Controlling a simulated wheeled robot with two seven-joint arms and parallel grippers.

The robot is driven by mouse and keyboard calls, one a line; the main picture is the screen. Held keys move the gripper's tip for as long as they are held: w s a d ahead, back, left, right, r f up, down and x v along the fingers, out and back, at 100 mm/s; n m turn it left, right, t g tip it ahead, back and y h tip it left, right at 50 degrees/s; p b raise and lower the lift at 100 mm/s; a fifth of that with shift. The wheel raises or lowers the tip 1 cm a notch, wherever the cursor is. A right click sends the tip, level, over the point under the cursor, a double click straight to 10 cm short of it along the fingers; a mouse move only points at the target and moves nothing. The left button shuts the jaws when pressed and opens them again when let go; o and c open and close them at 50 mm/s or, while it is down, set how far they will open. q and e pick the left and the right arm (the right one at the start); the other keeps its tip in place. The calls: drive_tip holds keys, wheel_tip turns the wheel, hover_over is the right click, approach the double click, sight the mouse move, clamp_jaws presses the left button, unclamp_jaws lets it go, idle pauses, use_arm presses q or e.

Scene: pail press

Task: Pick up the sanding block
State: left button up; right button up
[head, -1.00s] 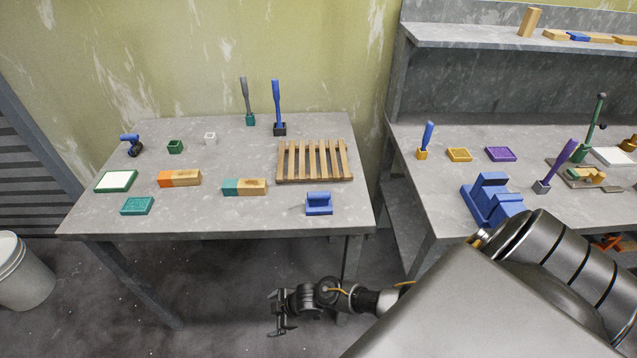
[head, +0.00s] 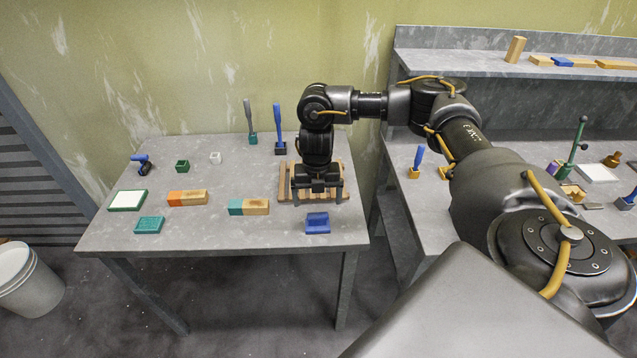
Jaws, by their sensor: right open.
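A small blue block with a raised grip (head: 317,223) lies near the front right of the left table; it looks like the sanding block, though I cannot be sure at this size. My right gripper (head: 318,196) points down with its fingers apart and nothing between them. It is over the front part of the wooden slatted pallet (head: 284,183), just behind the blue block in the picture and apart from it. The gripper and forearm hide much of the pallet. My left gripper is not in view.
Two part-painted wooden blocks, one orange-ended (head: 187,198) and one teal-ended (head: 249,207), lie to the left. A blue-handled tool (head: 278,130) stands behind the pallet. A second bench (head: 408,194) stands at right.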

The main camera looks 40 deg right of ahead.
drive_tip(key=p, duration=0.1)
hover_over(318, 225)
drive_tip(key=shift+w+f, duration=0.15)
drive_tip(key=shift+f, duration=1.3)
drive_tip(key=shift+w+f, duration=0.1)
drive_tip(key=shift+f, duration=1.3)
drive_tip(key=shift+f+p, duration=0.15)
drive_tip(key=shift+p, duration=0.15)
wheel_tip(318, 225, down, 4)
drive_tip(key=shift+d+r+p, duration=0.15)
drive_tip(key=shift+p, duration=0.75)
drive_tip(key=shift+f, duration=0.6)
drive_tip(key=c, duration=1.1)
drive_tip(key=shift+r, duration=0.1)
